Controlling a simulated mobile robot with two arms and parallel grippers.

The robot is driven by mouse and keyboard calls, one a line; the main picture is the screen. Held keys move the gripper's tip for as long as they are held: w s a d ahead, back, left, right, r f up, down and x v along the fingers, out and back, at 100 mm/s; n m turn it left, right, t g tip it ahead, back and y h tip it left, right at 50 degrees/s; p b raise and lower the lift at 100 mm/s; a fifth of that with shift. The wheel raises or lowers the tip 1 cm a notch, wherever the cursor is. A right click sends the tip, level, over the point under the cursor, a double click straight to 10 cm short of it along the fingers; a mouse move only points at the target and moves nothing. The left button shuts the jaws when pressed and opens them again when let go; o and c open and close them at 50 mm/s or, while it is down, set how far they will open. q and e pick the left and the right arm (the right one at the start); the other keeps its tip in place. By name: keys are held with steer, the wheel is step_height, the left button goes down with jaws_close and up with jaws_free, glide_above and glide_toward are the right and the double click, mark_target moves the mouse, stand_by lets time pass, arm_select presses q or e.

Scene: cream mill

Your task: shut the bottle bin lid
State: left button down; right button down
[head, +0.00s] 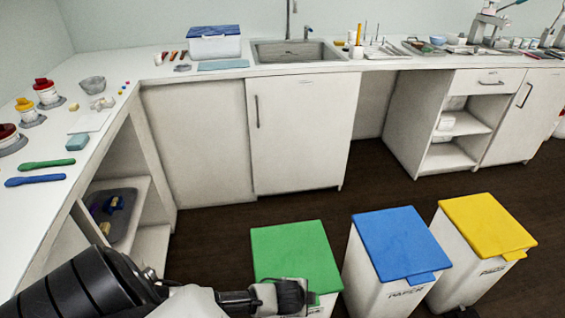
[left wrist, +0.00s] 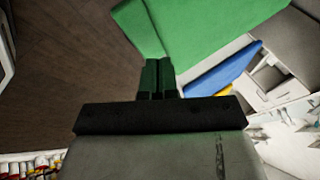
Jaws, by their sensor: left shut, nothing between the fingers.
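Three white bins stand on the floor in a row. The one with the green lid (head: 295,252) is nearest my left arm, and its label is hidden, so I cannot read whether it is the bottle bin. Its lid lies flat over the top, looking down on the bin. My left gripper (head: 306,298) is at the front edge of this bin, low in the head view. In the left wrist view its fingers (left wrist: 157,78) are together and empty, with the green lid (left wrist: 195,25) just beyond them. I cannot tell whether they touch it. My right gripper is not in view.
A blue-lidded bin (head: 395,243), labelled paper, and a yellow-lidded bin (head: 488,224) stand to the right, both lids flat. A white counter (head: 95,110) with open shelves runs along the left. Dark floor (head: 375,175) is clear behind the bins.

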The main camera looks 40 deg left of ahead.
arm_select(q)
steer(key=shift+s+d+f+b, duration=0.2)
steer(key=shift+f+b, duration=0.1)
steer(key=shift+f, duration=0.55)
steer(key=shift+s+d+f+b, duration=0.1)
steer(key=shift+s+f+b, duration=0.2)
steer(key=shift+f, duration=0.55)
steer(key=shift+s+d+f+b, duration=0.15)
steer(key=shift+f+b, duration=0.15)
steer(key=shift+f, duration=0.55)
steer(key=shift+s+f, duration=0.1)
steer(key=d+p+v, duration=0.3)
steer(key=p+v, duration=0.3)
steer(key=v, duration=0.6)
steer(key=s+a+f+n+g, duration=0.1)
steer(key=s+a+f+n, duration=0.1)
steer(key=s+f, duration=0.45)
steer(key=s+a+f+n+g, duration=0.2)
steer(key=s+f+n, duration=0.15)
steer(key=f, duration=0.55)
steer(key=s+d+f+n, duration=0.1)
steer(key=s+f, duration=0.1)
steer(key=s, duration=0.4)
steer(key=s+d+f+n+g, duration=0.1)
steer(key=s+f, duration=0.2)
steer(key=s, duration=0.3)
steer(key=s+d+f+n+g+p, duration=0.1)
steer(key=s+f, duration=0.2)
steer(key=s, duration=0.3)
steer(key=shift+h, duration=0.3)
